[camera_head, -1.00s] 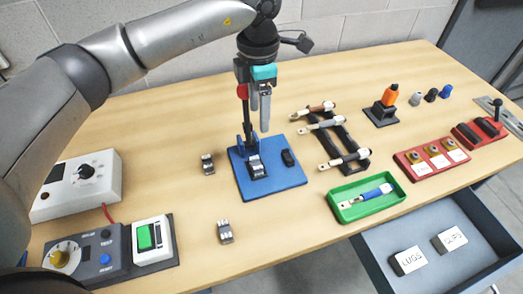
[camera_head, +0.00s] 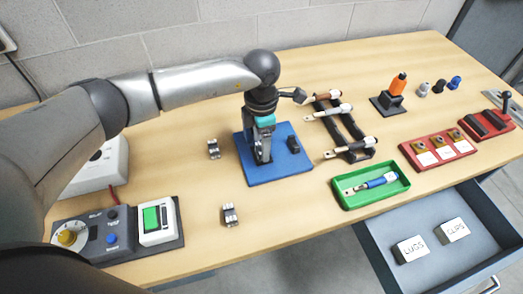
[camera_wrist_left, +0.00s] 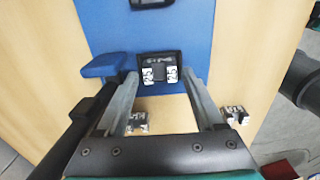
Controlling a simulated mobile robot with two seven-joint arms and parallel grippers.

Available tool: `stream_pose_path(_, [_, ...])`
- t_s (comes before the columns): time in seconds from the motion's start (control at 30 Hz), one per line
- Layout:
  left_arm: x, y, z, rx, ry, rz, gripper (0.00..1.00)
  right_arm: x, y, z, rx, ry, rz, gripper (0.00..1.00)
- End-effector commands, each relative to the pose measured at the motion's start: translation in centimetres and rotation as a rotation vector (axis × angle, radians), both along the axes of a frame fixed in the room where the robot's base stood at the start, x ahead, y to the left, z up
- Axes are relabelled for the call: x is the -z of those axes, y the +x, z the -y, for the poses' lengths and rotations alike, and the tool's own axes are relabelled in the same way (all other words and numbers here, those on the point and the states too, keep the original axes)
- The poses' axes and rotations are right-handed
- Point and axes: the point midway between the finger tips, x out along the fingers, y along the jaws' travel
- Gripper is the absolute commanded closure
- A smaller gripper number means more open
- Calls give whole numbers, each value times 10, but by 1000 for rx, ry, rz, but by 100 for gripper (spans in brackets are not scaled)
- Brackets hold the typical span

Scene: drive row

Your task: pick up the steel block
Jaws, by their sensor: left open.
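A small black-and-steel block with white "2.5" labels lies on the blue plate (camera_head: 281,171). In the left wrist view this block (camera_wrist_left: 160,72) sits between the fingertips. My left gripper (camera_head: 264,157) is low over the plate, pointing down, and mostly hides that block in the head view. The wrist view shows the gripper (camera_wrist_left: 160,80) open, one finger on each side of the block. Two similar small metal blocks lie on the bare table, a rear one (camera_head: 213,149) and a front one (camera_head: 229,214). My right gripper is not in view.
A blue raised piece (camera_wrist_left: 103,66) stands beside the left finger. A small black piece (camera_head: 293,144) lies on the plate's right side. A black rack (camera_head: 350,130) with handled tools and a green tray (camera_head: 343,200) are to the right. A control box (camera_head: 95,235) is front left.

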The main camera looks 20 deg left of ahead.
Motion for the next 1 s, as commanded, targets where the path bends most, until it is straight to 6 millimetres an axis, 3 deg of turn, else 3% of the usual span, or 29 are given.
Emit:
stream_pose_path(0.33, [8,0,0,2,0,0,32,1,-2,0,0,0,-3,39])
stream_pose_path(0.9, [8,0,0,1,0,0,96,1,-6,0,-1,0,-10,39])
stream_pose_path(1.0, [7,0,1,1,-1,1,100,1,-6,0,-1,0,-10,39])
